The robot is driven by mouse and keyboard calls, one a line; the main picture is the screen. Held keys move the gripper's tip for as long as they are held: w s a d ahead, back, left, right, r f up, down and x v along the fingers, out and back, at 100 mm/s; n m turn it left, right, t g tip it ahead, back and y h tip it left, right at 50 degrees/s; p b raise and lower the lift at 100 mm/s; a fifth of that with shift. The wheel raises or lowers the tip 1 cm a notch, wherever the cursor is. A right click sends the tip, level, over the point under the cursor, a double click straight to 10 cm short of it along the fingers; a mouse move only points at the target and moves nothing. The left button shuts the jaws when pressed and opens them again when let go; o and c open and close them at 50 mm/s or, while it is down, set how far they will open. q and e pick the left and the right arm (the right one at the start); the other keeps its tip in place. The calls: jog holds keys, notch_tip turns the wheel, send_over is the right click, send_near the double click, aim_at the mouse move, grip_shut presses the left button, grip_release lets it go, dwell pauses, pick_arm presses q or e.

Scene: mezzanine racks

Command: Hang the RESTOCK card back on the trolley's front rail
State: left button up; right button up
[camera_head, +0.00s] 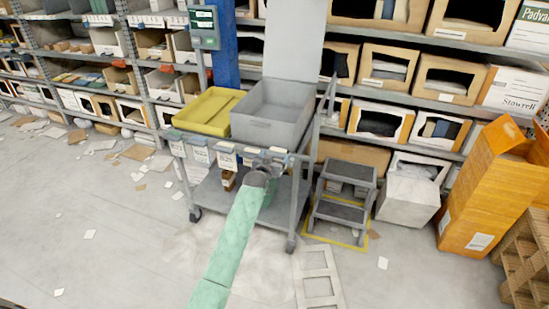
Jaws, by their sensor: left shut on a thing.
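The trolley (238,189) stands in the middle, with a grey front rail (299,157) along its near upper edge. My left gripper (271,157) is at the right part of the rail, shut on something. What it holds is mostly hidden behind the gripper and wrist. I cannot read RESTOCK on any card, nor tell whether the held thing touches the rail. My right gripper is not in view.
A yellow tray (208,111) and a grey bin (272,111) stand on the trolley. A grey step stool (342,203) is close to its right. Shelves line the back.

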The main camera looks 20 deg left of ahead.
pick_arm(q)
jog(key=shift+s+p, duration=0.1)
jog(key=shift+p, duration=0.25)
dwell(0.6)
dwell(0.3)
dwell(0.4)
jog(key=shift+f, duration=0.9)
jog(key=shift+f+b, duration=0.4)
jog(key=shift+f, duration=0.15)
jog(key=o, duration=1)
